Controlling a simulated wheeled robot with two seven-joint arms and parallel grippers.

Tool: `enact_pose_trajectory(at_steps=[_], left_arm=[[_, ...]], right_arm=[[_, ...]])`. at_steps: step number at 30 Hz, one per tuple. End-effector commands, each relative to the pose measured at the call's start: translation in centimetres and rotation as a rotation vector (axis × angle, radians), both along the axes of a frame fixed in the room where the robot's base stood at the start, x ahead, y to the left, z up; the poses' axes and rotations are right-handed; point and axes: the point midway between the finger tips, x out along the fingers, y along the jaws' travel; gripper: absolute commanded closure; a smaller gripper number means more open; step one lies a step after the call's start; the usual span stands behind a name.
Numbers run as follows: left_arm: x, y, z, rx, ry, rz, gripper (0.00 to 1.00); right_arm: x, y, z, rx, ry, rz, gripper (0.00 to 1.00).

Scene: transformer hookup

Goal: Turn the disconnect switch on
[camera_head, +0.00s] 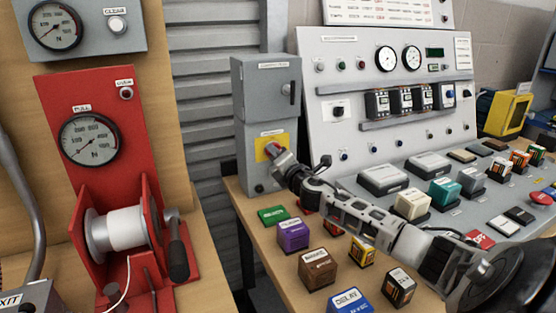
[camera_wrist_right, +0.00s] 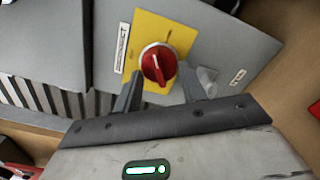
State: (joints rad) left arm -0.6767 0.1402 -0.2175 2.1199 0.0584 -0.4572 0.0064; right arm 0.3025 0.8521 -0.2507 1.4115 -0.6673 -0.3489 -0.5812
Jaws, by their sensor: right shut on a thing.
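The disconnect switch is a red rotary knob (camera_wrist_right: 157,65) on a yellow plate (camera_wrist_right: 140,42), on the front of a grey cabinet (camera_head: 266,95). In the head view the yellow plate (camera_head: 263,150) shows on the cabinet's lower part, and my right gripper (camera_head: 278,155) covers part of the knob. In the right wrist view my right gripper's fingers (camera_wrist_right: 160,85) stand on either side of the knob, shut on it. The knob's ridge runs nearly up and down in that view. My left gripper is in neither view.
A table (camera_head: 232,205) with several labelled blocks, such as a purple one (camera_head: 292,235) and a brown one (camera_head: 318,270), lies under my right arm. A sloped panel (camera_head: 345,60) with gauges stands behind. A red winch stand (camera_head: 85,90) is at left.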

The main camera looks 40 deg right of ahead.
Motion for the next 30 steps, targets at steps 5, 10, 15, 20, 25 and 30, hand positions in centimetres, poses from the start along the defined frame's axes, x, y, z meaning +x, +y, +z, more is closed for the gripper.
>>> enact_pose_trajectory(at_steps=[5,10,15,20,25,30], left_arm=[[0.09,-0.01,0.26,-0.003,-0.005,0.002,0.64],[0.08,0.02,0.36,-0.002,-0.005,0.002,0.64],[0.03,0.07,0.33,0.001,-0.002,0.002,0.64],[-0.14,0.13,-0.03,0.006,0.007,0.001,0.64],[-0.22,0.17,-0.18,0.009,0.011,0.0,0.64],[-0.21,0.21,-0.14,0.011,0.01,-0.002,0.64]], right_arm=[[0.0,-0.03,0.09,0.162,-0.052,-0.002,0.82],[0.0,0.0,0.17,0.295,-0.094,-0.002,0.82],[-0.01,-0.02,0.21,0.405,-0.129,-0.002,0.82],[0.0,0.0,0.22,0.478,-0.152,-0.002,0.82],[0.0,-0.04,0.27,0.523,-0.167,-0.002,0.82],[0.0,-0.03,0.26,0.542,-0.173,-0.002,0.82]])
